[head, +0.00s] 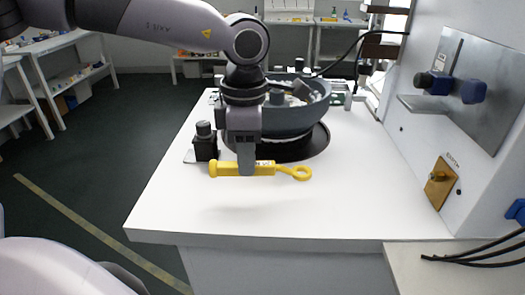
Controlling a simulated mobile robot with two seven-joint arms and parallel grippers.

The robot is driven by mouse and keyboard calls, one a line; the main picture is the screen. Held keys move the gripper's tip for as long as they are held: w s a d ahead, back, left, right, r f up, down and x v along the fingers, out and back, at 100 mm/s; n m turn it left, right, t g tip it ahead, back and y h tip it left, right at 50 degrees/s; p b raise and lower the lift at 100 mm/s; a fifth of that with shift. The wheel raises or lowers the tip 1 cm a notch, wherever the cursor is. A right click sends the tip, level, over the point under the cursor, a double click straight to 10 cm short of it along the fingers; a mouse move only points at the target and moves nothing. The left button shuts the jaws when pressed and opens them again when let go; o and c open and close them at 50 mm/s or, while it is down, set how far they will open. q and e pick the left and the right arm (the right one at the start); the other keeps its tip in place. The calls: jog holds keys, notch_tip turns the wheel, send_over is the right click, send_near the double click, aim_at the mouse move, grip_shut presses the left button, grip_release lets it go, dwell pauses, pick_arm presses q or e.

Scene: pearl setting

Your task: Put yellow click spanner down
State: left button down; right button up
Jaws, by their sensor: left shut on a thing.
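The yellow click spanner (225,169) lies across the view, its ring end at the right and its thick end at the left. My left gripper (246,170) points down and is shut on its middle, hiding part of it. The spanner appears just above the white bench top (300,215); I cannot tell whether it touches. My right gripper is not in view.
A dark grey round bowl (290,117) on a black round base stands right behind the gripper. A small black device (205,142) stands to its left. A white machine panel rises at the right. The front of the bench is clear.

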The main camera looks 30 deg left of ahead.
pick_arm(q)
jog(key=s+a, duration=0.2)
jog(key=s+a+f+p, duration=0.1)
jog(key=s+a, duration=0.2)
jog(key=shift+s+a+f, duration=0.1)
jog(key=shift+s+a, duration=0.2)
jog(key=shift+a, duration=0.05)
notch_tip(320, 180, down, 2)
jog(key=shift+f+b, duration=0.1)
jog(key=shift+b, duration=1)
jog(key=shift+w+f, duration=0.1)
jog(key=shift+f, duration=0.05)
jog(key=shift+f+b, duration=0.15)
jog(key=shift+b, duration=0.15)
jog(key=shift+f+b, duration=0.15)
jog(key=shift+b, duration=0.15)
jog(key=c, duration=0.9)
grip_release()
